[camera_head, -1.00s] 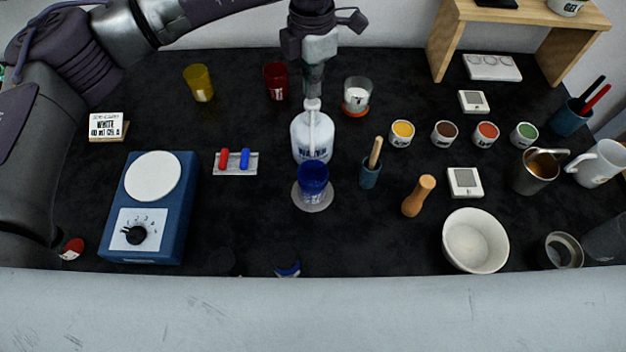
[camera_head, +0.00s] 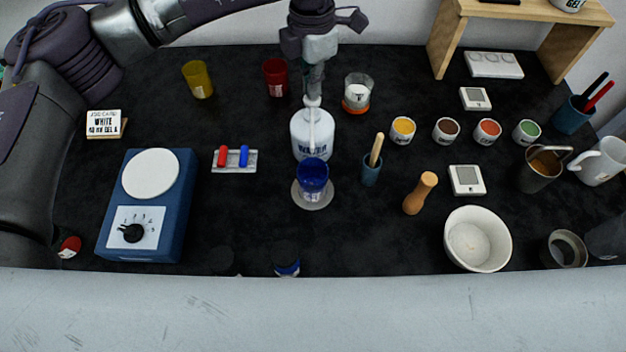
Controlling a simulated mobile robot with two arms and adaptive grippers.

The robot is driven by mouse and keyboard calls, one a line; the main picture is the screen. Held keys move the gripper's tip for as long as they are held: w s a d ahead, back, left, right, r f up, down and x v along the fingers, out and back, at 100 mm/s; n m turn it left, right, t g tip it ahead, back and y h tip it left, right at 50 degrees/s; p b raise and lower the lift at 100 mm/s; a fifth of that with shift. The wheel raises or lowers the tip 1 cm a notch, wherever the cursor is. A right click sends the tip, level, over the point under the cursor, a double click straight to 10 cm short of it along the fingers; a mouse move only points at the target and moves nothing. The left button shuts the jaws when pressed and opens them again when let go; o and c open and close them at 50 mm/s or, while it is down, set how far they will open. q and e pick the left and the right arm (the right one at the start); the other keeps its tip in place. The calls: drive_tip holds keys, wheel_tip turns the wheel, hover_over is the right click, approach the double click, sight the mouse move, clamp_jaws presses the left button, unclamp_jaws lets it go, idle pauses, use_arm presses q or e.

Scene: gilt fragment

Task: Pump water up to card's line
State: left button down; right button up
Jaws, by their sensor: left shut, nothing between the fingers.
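The white water pump bottle (camera_head: 309,146) stands upright near the middle of the table. Its nozzle points toward me, over a blue cup (camera_head: 313,174) on a round grey coaster (camera_head: 312,201). My left gripper (camera_head: 313,95) is shut and points down at the pump head from above, with nothing between its fingers. It seems to touch the pump head, but I cannot be sure. The card (camera_head: 103,123) stands at the left and reads "WHITE", with an amount in ml that looks like 40. The water level inside the cup cannot be made out. My right gripper is not in view.
A blue stirrer with a dial (camera_head: 150,205) stands at the left. A wooden pestle (camera_head: 420,193) and white bowl (camera_head: 477,239) lie right.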

use_arm(q)
drive_tip(key=shift+f+b, duration=1.1)
drive_tip(key=shift+f, duration=0.2)
drive_tip(key=shift+r, duration=0.4)
drive_tip(key=shift+r+p, duration=0.7)
drive_tip(key=shift+r, duration=0.75)
drive_tip(key=shift+f, duration=0.15)
